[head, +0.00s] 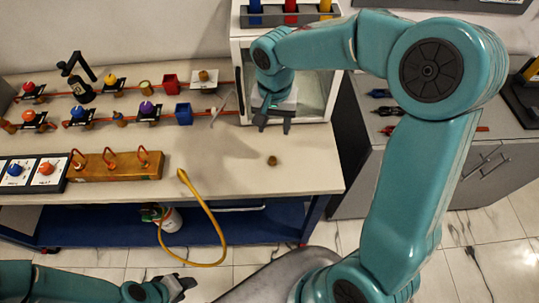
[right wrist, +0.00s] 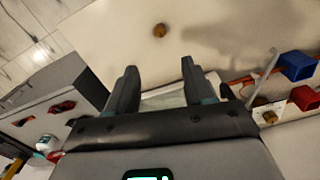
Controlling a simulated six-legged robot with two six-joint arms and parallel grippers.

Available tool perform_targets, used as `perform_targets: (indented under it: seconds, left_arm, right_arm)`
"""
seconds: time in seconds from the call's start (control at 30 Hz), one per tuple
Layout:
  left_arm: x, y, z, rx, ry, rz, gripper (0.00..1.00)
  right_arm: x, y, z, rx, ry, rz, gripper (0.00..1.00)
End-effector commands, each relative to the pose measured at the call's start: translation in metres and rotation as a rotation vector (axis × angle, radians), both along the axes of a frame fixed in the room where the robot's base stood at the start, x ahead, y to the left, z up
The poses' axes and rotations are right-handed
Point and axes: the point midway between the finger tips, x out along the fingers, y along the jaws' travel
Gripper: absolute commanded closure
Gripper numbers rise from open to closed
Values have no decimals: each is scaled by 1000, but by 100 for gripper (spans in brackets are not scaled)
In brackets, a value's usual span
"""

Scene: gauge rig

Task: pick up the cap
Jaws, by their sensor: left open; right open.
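The cap (head: 272,160) looks like a small brown-gold round piece, standing alone on the bench top (head: 235,170) near its right end. It also shows in the right wrist view (right wrist: 160,30), beyond the fingertips and apart from them. My right gripper (head: 273,128) is open and empty, behind the cap in the head view and above the bench; its two fingers also show in the right wrist view (right wrist: 158,72). My left gripper (head: 184,284) is open and empty, low in front of the bench and away from the cap.
Fittings with coloured knobs, a red box (head: 170,84) and a blue box (head: 184,113) line the bench's back left. A wooden block with hooks (head: 118,166) and a yellow hose (head: 205,207) are left of the cap. A white cabinet (head: 241,60) stands behind. Bench around the cap is clear.

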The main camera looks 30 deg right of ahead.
Motion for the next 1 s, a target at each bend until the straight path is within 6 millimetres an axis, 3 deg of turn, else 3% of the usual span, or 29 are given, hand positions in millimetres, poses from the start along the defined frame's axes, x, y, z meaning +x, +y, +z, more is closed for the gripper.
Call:
perform_targets:
  seconds: [0.3,0.57,0.83,1.0]
  left_arm:
    - [0,0,5,0,0,0,57]
    - [0,0,8,0,0,0,57]
    - [0,0,19,0,0,0,57]
    - [0,0,19,0,0,0,57]
  right_arm:
    - [-5,1,-73,1,6,1,48]
    - [-3,3,-96,2,4,2,48]
    - [0,5,-137,2,4,2,48]
    - [1,5,-145,1,0,0,48]
